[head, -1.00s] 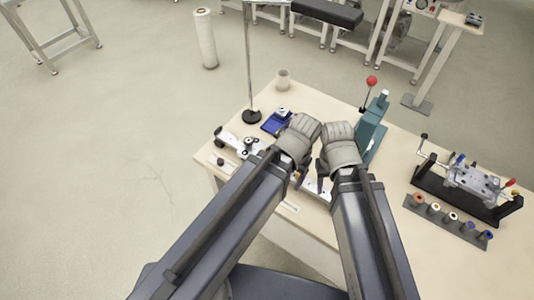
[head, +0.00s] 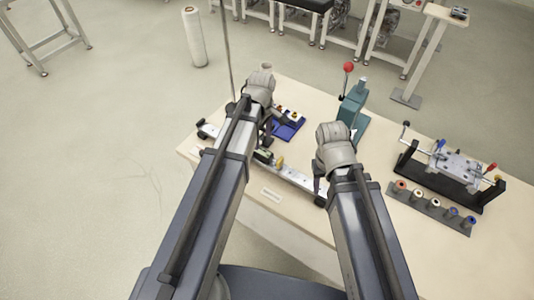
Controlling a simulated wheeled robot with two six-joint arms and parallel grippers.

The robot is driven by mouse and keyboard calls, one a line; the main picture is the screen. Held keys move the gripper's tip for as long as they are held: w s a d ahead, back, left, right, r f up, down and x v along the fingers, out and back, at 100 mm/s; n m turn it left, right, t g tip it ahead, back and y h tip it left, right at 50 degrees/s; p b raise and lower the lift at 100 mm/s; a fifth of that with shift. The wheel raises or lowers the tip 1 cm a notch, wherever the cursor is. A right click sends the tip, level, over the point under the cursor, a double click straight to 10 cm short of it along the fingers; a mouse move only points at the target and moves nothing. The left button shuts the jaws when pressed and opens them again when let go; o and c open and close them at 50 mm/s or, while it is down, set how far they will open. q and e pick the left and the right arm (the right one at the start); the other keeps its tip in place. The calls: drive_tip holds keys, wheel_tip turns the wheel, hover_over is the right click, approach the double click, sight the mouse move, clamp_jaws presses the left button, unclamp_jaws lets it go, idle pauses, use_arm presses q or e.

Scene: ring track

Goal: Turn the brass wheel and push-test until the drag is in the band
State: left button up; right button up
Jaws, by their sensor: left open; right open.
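A silver rail (head: 296,178) lies slanting across the near left part of the table. A small dark carriage (head: 263,157) sits on it, with a small brass wheel (head: 280,162) at its right side. My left gripper (head: 267,138) is open, just above the carriage; I cannot tell whether it touches it. My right gripper (head: 319,187) is open beside the right end of the rail, apart from the brass wheel. The arms and gripper bodies hide parts of the rail.
A blue tray (head: 287,132) with small parts lies behind the rail. A green press (head: 352,105) with a red knob stands behind my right gripper. A black stand with a silver mechanism (head: 455,165) and a row of coloured spools (head: 432,207) are at the right.

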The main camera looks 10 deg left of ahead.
sight(263, 152)
use_arm(q)
drive_tip(key=shift+a+f, duration=0.1)
drive_tip(key=shift+f, duration=0.05)
use_arm(e)
drive_tip(key=shift+f, duration=0.15)
use_arm(q)
wheel_tip(263, 152, down, 8)
drive_tip(key=b, duration=0.8)
drive_tip(key=shift+r, duration=0.2)
use_arm(e)
wheel_tip(263, 152, down, 8)
drive_tip(key=shift+r, duration=0.2)
use_arm(q)
clamp_jaws()
idle(0.4)
